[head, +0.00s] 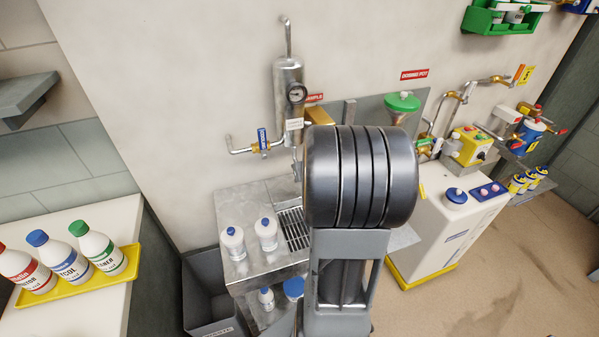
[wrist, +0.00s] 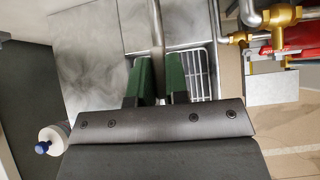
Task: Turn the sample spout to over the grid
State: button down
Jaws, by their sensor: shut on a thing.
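The sample spout (wrist: 155,25) is a thin metal pipe that comes down between the green fingers of my gripper (wrist: 160,82) in the wrist view. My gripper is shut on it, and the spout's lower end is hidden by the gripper. The grid (wrist: 200,72) is a light slatted panel in the metal bench top, partly behind the right finger. The spout appears at or just left of the grid's left edge. In the head view the grid (head: 292,229) shows beside my arm, which hides the gripper and most of the spout.
Two white bottles with blue caps (head: 233,243) stand on the metal bench (head: 262,194) left of the grid. A sample cylinder with a gauge (head: 289,85) and a blue-handled valve (head: 263,139) hang on the wall above. A white dosing cabinet (head: 440,230) stands right of the bench.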

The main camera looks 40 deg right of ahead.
dwell(0.3)
jog(key=c, duration=1.1)
grip_release()
jog(key=shift+r, duration=0.1)
jog(key=shift+p+v, duration=3.55)
jog(key=shift+v, duration=3.35)
